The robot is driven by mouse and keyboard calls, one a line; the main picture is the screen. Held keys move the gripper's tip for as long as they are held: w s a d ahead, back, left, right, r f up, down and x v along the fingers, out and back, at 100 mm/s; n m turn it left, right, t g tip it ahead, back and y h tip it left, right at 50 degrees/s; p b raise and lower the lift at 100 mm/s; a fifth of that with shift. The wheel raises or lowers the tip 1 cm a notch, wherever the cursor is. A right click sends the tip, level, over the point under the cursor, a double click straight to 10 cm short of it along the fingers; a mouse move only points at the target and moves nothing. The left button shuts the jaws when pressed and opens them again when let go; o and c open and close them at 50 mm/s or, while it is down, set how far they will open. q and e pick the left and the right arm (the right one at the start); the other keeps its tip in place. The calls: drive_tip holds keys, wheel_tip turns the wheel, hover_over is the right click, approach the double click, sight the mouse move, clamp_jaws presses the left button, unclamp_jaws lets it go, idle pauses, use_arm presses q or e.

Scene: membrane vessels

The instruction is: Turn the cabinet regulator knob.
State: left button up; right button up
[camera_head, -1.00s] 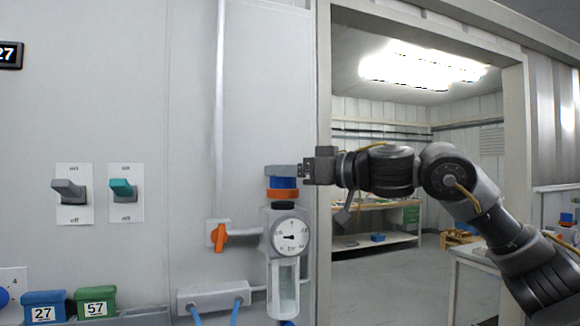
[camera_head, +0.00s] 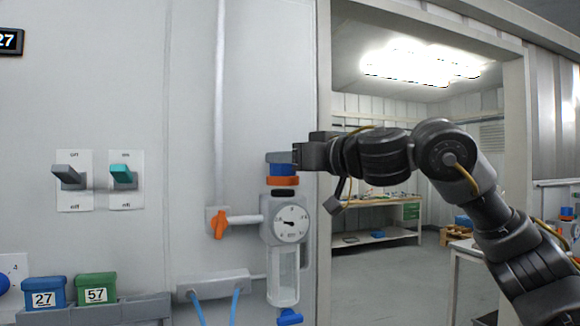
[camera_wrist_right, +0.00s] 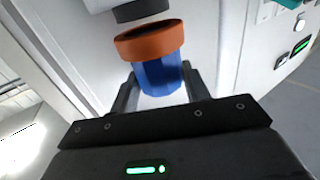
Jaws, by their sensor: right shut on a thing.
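The regulator on the cabinet wall has a blue knob (camera_head: 280,170) on top, with an orange collar (camera_head: 282,181) under it. A round dial gauge (camera_head: 290,223) and a clear bowl (camera_head: 284,275) hang below. My right gripper (camera_head: 282,158) reaches in from the right at the knob's height and is shut on the knob. In the right wrist view the blue knob (camera_wrist_right: 160,76) sits between the two dark fingers, with the orange collar (camera_wrist_right: 150,40) beyond them. The fingers partly hide the knob. My left gripper is not in view.
An orange valve handle (camera_head: 219,224) is left of the gauge, above a grey manifold (camera_head: 212,286) with blue tubes. Two switches (camera_head: 68,177) are farther left, above blue and green bins (camera_head: 97,289). A doorway frame (camera_head: 324,120) stands close to the right.

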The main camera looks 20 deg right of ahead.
drive_tip(key=shift+a+f+m+t+h+b, duration=0.15)
drive_tip(key=shift+m+t+h+b, duration=0.3)
drive_tip(key=shift+h, duration=0.25)
drive_tip(key=o, duration=1)
drive_tip(key=shift+s, duration=0.25)
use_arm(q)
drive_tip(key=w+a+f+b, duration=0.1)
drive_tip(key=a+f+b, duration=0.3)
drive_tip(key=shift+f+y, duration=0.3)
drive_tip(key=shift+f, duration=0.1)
use_arm(e)
drive_tip(key=v, duration=1)
drive_tip(key=shift+s, duration=0.2)
